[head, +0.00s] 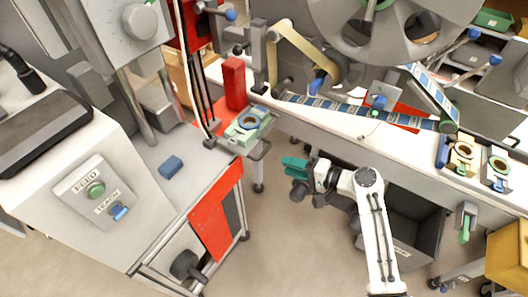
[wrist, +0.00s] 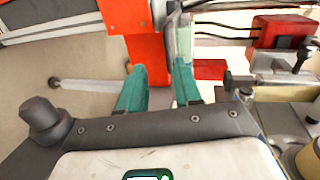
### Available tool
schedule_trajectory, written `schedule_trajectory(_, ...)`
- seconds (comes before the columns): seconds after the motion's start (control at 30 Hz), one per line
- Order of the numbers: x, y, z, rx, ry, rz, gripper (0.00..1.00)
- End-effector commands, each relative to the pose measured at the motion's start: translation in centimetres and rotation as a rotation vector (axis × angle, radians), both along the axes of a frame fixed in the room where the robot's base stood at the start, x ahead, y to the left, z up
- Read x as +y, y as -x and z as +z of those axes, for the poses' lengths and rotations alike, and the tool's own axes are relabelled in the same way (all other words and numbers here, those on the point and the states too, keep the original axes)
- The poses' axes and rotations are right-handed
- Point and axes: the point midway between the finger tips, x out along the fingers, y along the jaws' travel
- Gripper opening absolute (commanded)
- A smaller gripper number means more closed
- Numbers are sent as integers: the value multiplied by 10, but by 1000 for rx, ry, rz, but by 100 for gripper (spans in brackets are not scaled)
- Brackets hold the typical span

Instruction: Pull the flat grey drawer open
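My gripper (head: 296,166) has teal fingers and points left, in the open space in front of the white bench. In the wrist view its fingertips (wrist: 158,78) stand apart with a gap between them. An orange-red upright and a pale grey-green strip show beyond the gap; nothing is clearly held. I cannot pick out the flat grey drawer with certainty. A dark grey box (head: 425,222) with a small label low on its front sits under the bench, partly behind my arm.
A white machine with FEED and LEACH-like buttons (head: 93,190) stands at left, with a red panel (head: 212,220) on its side. A blue block (head: 171,166) lies on its top. A yellow box (head: 508,262) is at lower right. Bare floor lies between machine and arm.

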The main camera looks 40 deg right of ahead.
Motion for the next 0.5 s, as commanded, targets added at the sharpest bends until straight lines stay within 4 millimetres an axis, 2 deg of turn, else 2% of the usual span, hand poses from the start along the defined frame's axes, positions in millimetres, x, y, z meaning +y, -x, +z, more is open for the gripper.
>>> schedule_trajectory(0.03, -7, -2, 3, -18, -25, -24, 34)
schedule_trajectory(0.13, -12, -7, 7, -37, -48, -43, 34)
schedule_trajectory(0.27, -8, -19, 4, -38, -51, -41, 34)
schedule_trajectory(0.5, 4, -60, -5, -35, -48, -39, 34)
